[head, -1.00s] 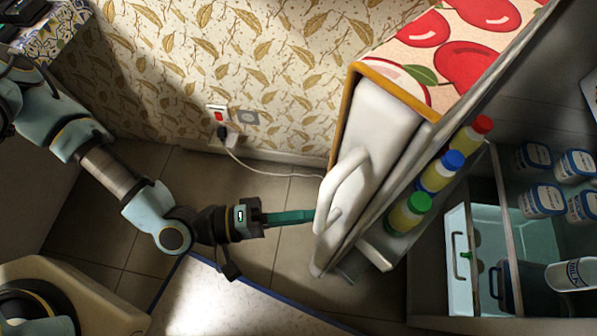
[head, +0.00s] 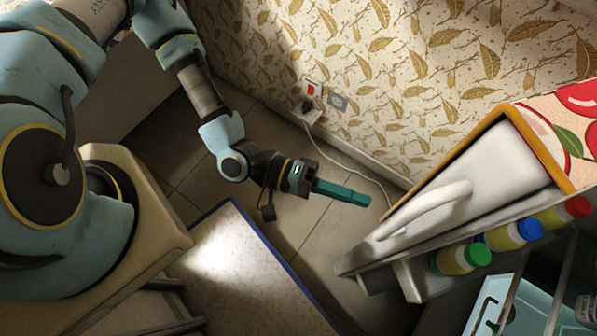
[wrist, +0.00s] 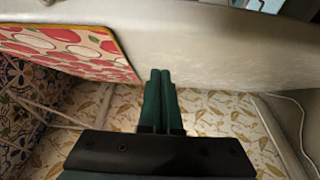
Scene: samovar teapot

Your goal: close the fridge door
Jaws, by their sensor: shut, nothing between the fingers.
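The fridge door (head: 492,178) stands open on the right of the head view. It is white, with a curved white handle (head: 425,208) on its outer face and an apple-patterned panel farther along. My gripper (head: 368,199) is shut and empty. Its green fingers point toward the door, to the left of the handle, with a gap between the tips and the handle. In the wrist view the shut fingers (wrist: 160,74) point at a pale surface (wrist: 230,50), which looks like the door's outer face. The apple panel (wrist: 65,48) shows at its left. Contact cannot be told there.
Bottles with green, blue and red caps (head: 462,258) stand in the door's inner shelf. A pale blue drawer (head: 492,305) shows inside the fridge at lower right. A patterned wall (head: 420,80) with a socket and white cable is behind. Tiled floor (head: 315,235) lies open below my gripper.

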